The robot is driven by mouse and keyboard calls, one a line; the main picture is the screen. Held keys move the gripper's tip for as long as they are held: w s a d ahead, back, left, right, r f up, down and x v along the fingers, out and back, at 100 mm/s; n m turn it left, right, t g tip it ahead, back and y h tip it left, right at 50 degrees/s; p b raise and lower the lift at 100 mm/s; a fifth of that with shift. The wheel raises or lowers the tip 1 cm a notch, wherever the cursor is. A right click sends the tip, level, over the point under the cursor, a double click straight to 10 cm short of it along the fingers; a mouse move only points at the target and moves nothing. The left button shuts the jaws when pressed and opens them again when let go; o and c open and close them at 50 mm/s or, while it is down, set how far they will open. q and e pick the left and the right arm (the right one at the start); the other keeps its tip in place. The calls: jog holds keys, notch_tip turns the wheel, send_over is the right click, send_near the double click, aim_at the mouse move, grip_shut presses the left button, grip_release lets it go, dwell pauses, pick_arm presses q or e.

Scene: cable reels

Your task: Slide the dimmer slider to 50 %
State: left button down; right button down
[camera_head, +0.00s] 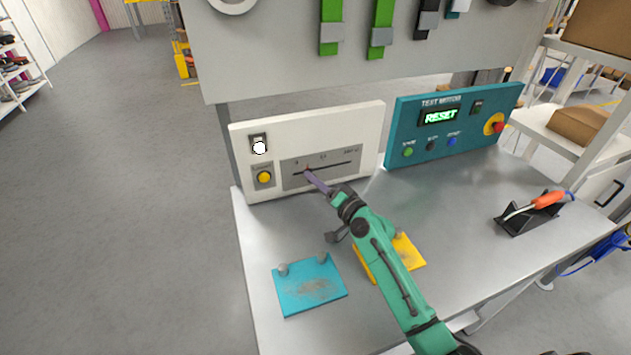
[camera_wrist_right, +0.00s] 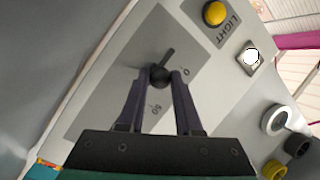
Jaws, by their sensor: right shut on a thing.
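The dimmer slider is on the white panel (camera_head: 250,190), in a grey plate (camera_head: 345,167) with a dark slot and scale marks. My right gripper (camera_head: 308,172) reaches the left part of the slot. In the right wrist view, the dark round slider knob (camera_wrist_right: 159,76) sits between the two fingertips of my right gripper (camera_wrist_right: 160,80), which are shut on it. The knob is between the 0 and 50 marks, with a short piece of slot showing on its 0 side. In the head view my fingers largely cover the knob. My left gripper is not in view.
A yellow button (camera_head: 264,177) and a lit white switch (camera_head: 259,146) are left of the plate. A teal test motor box (camera_head: 450,128) stands to the right. A blue plate (camera_head: 309,286), a yellow plate (camera_head: 408,252) and a black holder (camera_head: 527,217) with an orange-handled tool are on the table.

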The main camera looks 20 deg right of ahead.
jog(key=d+b, duration=0.3)
jog(key=shift+w+d+f, duration=0.15)
jog(key=shift+d+f, duration=0.2)
jog(key=shift+d, duration=0.05)
jog(key=shift+d+r+b, duration=0.15)
jog(key=shift+d+b, duration=0.15)
jog(key=shift+d, duration=0.05)
jog(key=shift+r, duration=0.15)
jog(key=c, duration=0.6)
grip_release()
jog(key=shift+r, duration=0.1)
jog(key=shift+r, duration=0.3)
notch_tip(320, 180, up, 19)
jog(key=shift+r, duration=0.1)
